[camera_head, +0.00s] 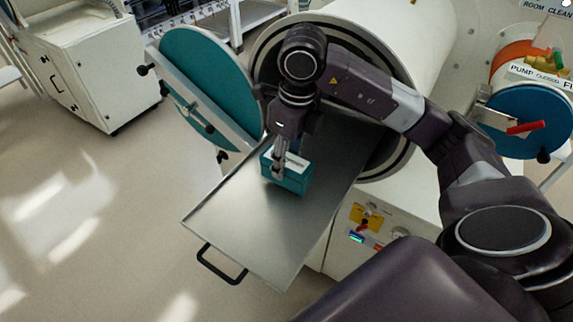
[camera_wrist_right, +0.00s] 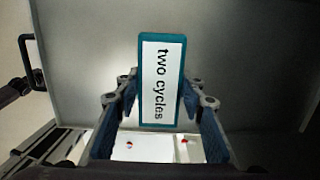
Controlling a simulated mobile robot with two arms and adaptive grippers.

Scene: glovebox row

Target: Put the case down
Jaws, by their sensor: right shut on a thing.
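The case is a small teal box (camera_head: 292,178) with a white label on top. In the wrist view the case (camera_wrist_right: 162,82) shows its label, reading "two cycles". My right gripper (camera_head: 284,168) comes down from above and is shut on the case, with one finger on each side of it in the wrist view (camera_wrist_right: 160,105). The case is over the metal sliding tray (camera_head: 240,225), near its middle. I cannot tell whether its underside touches the tray. My left gripper is not in view.
The tray sticks out of a round chamber opening (camera_head: 268,62) and has a black handle (camera_head: 222,264) at its near end. A round teal door (camera_head: 208,85) stands open to the left. A control panel (camera_head: 367,222) is below right. The tray's near part is bare.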

